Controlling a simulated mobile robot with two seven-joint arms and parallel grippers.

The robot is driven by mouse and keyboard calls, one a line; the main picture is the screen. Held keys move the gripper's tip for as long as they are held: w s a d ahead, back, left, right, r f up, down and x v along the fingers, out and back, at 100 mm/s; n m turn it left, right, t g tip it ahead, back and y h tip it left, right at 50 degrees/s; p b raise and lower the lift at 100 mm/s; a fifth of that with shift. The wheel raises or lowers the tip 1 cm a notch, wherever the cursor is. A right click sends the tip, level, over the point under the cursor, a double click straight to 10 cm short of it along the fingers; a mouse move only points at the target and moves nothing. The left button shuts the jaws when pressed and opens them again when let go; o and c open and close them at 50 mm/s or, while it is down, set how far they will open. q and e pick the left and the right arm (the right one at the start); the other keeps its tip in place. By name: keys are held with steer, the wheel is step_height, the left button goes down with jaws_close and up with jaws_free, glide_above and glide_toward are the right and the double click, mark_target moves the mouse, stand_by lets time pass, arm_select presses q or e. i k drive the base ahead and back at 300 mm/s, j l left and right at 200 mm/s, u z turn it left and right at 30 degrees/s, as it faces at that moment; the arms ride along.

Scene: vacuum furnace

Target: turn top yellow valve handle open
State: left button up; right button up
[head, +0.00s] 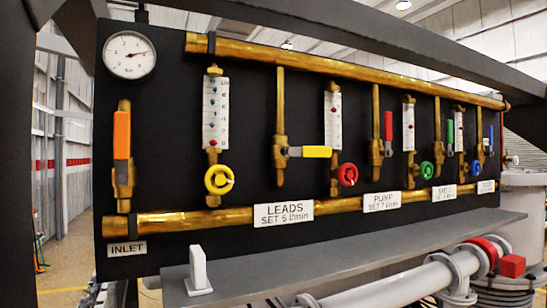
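The top yellow valve handle (312,151) is a flat yellow lever on a brass valve body (280,153) in the middle of the black panel. The lever points right, level and crosswise to its vertical brass pipe (281,100). A lower yellow round handwheel (219,180) sits to its left, under a flow gauge (215,110). Nothing touches the yellow lever. Neither of my grippers shows in the head view.
An upright orange lever (121,135) is at the left, below a dial gauge (129,54). A red wheel (348,175) and upright red lever (388,125) are to the right. A grey shelf (340,257) with a white upright piece (198,268) juts out below.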

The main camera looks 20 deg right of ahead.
mark_target(304, 152)
steer(key=i+z, duration=0.15)
steer(key=z, duration=0.7)
